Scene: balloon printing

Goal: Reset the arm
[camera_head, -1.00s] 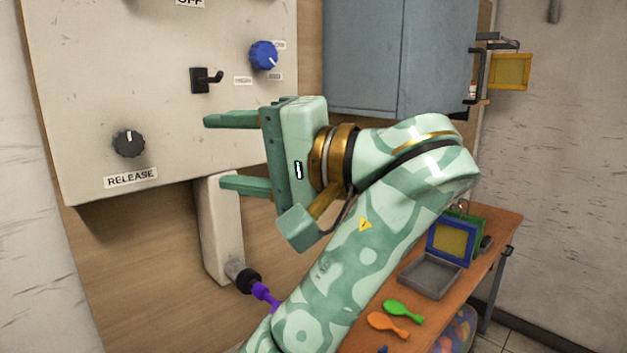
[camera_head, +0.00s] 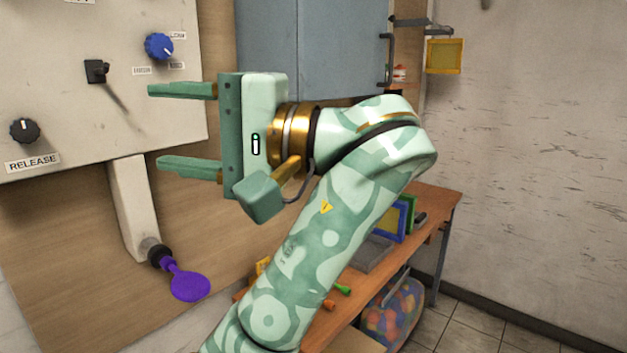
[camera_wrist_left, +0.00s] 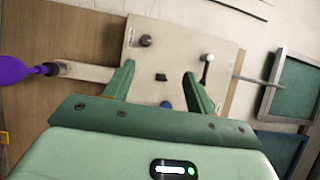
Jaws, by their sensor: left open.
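My left gripper (camera_head: 187,128) is open and empty, its two green fingers pointing left toward the wall control panel (camera_head: 90,125). In the left wrist view the open fingers (camera_wrist_left: 160,82) face the same panel, with nothing between them but a gap to it. The panel carries a RELEASE knob (camera_head: 24,130), a black switch (camera_head: 96,71) and a blue knob (camera_head: 159,46). A purple balloon (camera_head: 189,285) hangs on the nozzle below the panel; it also shows in the left wrist view (camera_wrist_left: 14,70). My right gripper is not in view.
A grey-blue cabinet (camera_head: 310,45) hangs on the wall behind my arm. An orange-brown table (camera_head: 428,203) with framed screens (camera_head: 390,222) stands to the right, partly hidden by my arm. A bin of colorful balloons (camera_head: 393,315) is beneath it. The floor at right is clear.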

